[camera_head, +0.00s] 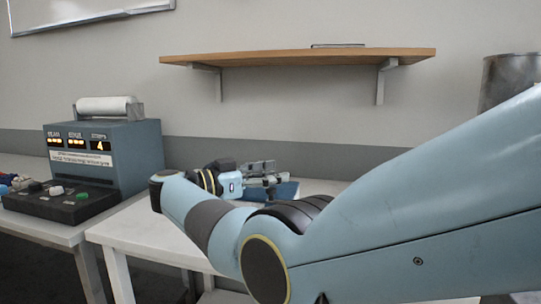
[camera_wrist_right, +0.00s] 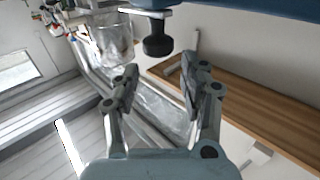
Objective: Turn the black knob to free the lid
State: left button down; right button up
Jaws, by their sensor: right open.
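The black knob (camera_wrist_right: 157,40) shows at the top middle of the right wrist view, hanging from a pale bracket by the edge of a blue body (camera_wrist_right: 235,8). My right gripper (camera_wrist_right: 160,78) is open and empty. Its two fingers are spread below the knob in that picture, and the knob lies beyond the fingertips, not between them. In the head view my right gripper (camera_head: 262,176) is over the table beside a low blue object (camera_head: 285,190). The knob cannot be made out there. Which part is the lid I cannot tell. My left gripper is out of view.
A blue-grey console (camera_head: 135,155) with lit displays and a black button panel (camera_head: 60,203) stands at the left. The white table (camera_head: 140,232) has bare surface left of my arm. A wooden shelf (camera_head: 300,56) is on the wall; a grey metal cylinder (camera_head: 510,80) stands at right.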

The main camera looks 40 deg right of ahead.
aim_at(271, 188)
notch_tip(271, 188, up, 6)
jog(key=shift+r, duration=0.25)
jog(key=shift+w, duration=0.1)
dwell(0.4)
